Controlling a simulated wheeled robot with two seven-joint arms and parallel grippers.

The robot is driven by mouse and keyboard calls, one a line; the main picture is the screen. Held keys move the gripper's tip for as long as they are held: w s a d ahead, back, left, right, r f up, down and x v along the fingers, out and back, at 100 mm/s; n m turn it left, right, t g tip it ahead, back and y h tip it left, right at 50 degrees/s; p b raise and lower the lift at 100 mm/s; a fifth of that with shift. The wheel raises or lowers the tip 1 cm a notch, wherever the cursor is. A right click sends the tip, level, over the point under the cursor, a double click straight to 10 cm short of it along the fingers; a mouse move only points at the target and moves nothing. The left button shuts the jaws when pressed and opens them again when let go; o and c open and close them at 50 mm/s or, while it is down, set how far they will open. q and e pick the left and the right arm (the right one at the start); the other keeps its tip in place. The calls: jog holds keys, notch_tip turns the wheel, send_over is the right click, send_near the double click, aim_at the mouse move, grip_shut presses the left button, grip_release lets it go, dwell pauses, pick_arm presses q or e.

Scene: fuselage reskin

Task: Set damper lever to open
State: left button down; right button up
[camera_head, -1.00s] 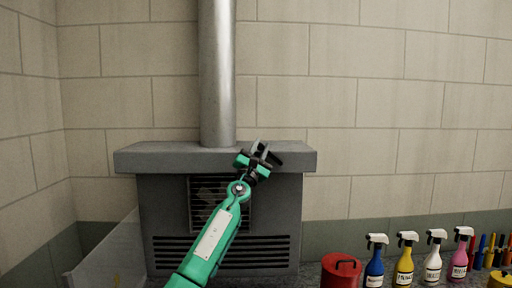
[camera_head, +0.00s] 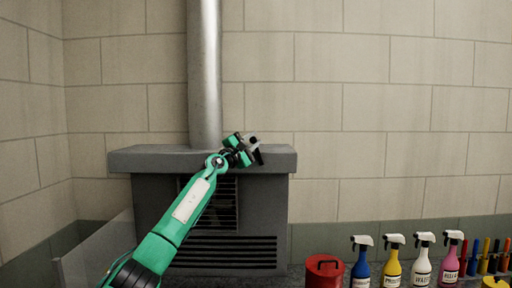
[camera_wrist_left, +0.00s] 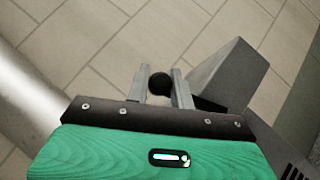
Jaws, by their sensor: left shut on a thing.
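The damper lever shows as a round black knob (camera_wrist_left: 160,84) between the two finger plates of my left gripper (camera_wrist_left: 159,76) in the left wrist view. The gripper is shut on this knob. In the head view my left gripper (camera_head: 256,148) is above the right part of the top slab of the grey stove (camera_head: 125,158), right of the metal flue pipe (camera_head: 204,80). There the gripper hides most of the lever, so its angle is hard to tell. My right gripper is not in view.
A red can (camera_head: 325,272) and several spray bottles, the nearest blue (camera_head: 361,270), stand to the right of the stove. A grey panel (camera_head: 95,255) stands at its left. The block wall (camera_head: 380,100) is behind. Space above the bottles is clear.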

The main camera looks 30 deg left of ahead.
pick_arm(q)
jog(key=shift+w+d+r+m+g+h+p, duration=0.1)
jog(key=shift+d+r+m+g+h+p, duration=0.1)
jog(key=shift+m+g+p, duration=0.25)
jog(key=shift+w+d+r+m+g+h+p, duration=0.15)
jog(key=shift+m+g+p, duration=0.1)
jog(key=shift+m+p, duration=0.3)
jog(key=shift+w+d, duration=0.1)
jog(key=shift+d, duration=0.1)
jog(key=shift+w+d+f+m+g+p, duration=0.1)
jog(key=shift+w+d+m+g+p, duration=0.1)
jog(key=shift+d+m+g+p, duration=0.3)
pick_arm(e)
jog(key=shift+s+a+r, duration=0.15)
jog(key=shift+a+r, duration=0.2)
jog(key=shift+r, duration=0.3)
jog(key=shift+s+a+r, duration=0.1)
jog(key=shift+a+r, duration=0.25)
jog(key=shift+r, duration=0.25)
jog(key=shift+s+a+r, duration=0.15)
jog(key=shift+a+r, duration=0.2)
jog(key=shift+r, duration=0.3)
pick_arm(q)
jog(key=shift+a, duration=0.15)
